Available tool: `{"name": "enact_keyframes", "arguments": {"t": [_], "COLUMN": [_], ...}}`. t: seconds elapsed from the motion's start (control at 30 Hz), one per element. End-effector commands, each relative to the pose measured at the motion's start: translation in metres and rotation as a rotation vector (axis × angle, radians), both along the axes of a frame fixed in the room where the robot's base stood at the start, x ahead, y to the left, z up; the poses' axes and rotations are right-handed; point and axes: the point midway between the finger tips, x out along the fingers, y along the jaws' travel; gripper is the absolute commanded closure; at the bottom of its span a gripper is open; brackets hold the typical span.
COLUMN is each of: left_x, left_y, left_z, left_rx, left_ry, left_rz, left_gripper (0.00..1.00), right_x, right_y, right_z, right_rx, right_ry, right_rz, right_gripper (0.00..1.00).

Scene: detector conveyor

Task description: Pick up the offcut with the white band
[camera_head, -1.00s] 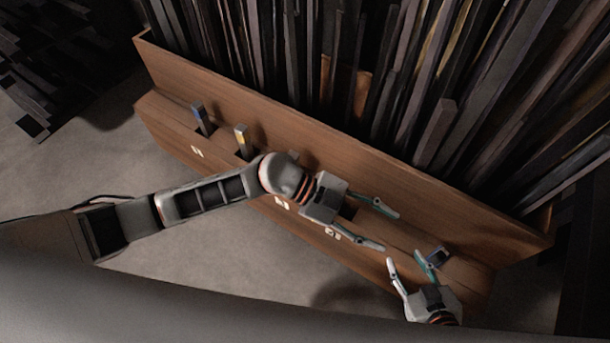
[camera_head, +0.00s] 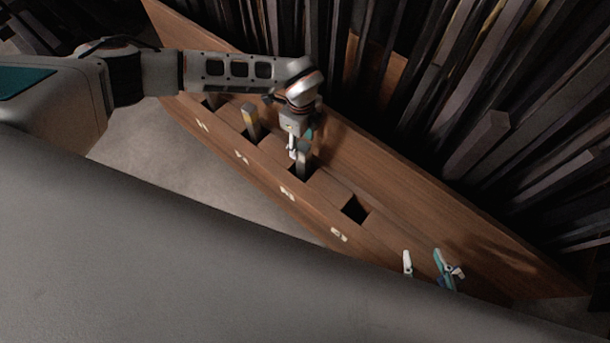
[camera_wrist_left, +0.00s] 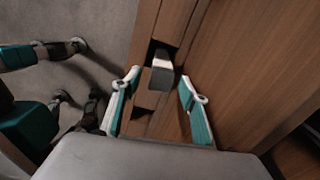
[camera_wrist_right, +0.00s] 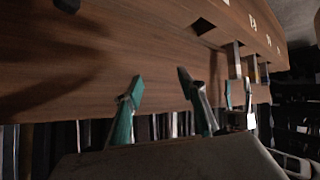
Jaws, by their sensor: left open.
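A grey offcut (camera_head: 303,166) stands upright in the third slot of the wooden rack. In the left wrist view this offcut (camera_wrist_left: 161,77) has a dark end and a pale, whitish face or band. My left gripper (camera_head: 300,146) is open above it. In the left wrist view the fingers (camera_wrist_left: 159,80) are spread on either side of the offcut with gaps, not touching it. A yellow-banded offcut (camera_head: 250,121) stands in the second slot. My right gripper (camera_head: 425,264) is open and empty near the rack's right end; its fingers (camera_wrist_right: 164,92) are apart in the right wrist view.
The long wooden rack (camera_head: 430,220) has a raised back board and white marks by its slots. The fourth slot (camera_head: 355,209) is empty. My left arm partly hides the first slot. Dark upright planks (camera_head: 480,140) crowd behind the rack. Bare floor (camera_head: 150,150) lies in front.

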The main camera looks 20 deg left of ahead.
Motion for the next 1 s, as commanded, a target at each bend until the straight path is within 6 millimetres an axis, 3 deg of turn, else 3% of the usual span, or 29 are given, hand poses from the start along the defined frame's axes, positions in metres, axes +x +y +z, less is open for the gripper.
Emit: {"name": "enact_keyframes", "arguments": {"t": [0.2,0.33,0.63,0.8,1.0], "left_x": [-0.002,-0.002,0.002,0.002,0.003], "left_y": [-0.004,-0.004,-0.004,-0.004,-0.005], "left_z": [-0.029,-0.048,-0.048,-0.048,-0.048], "left_rx": [-0.002,-0.002,-0.003,-0.003,-0.004], "left_ry": [0.009,0.008,-0.004,-0.003,-0.005], "left_rz": [-0.001,-0.002,-0.002,-0.002,-0.002], "left_gripper": [0.56,0.56,0.56,1.00,1.00], "right_x": [-0.004,0.001,0.009,0.008,0.004], "right_y": [0.004,0.005,0.006,0.006,0.006], "right_z": [-0.011,-0.008,0.004,0.002,-0.002], "right_rx": [0.006,0.010,0.014,0.013,0.012], "right_ry": [0.016,0.003,-0.022,-0.018,-0.008], "right_rz": [0.007,0.013,0.015,0.015,0.016], "right_gripper": [0.60,0.60,0.60,0.60,0.60]}}
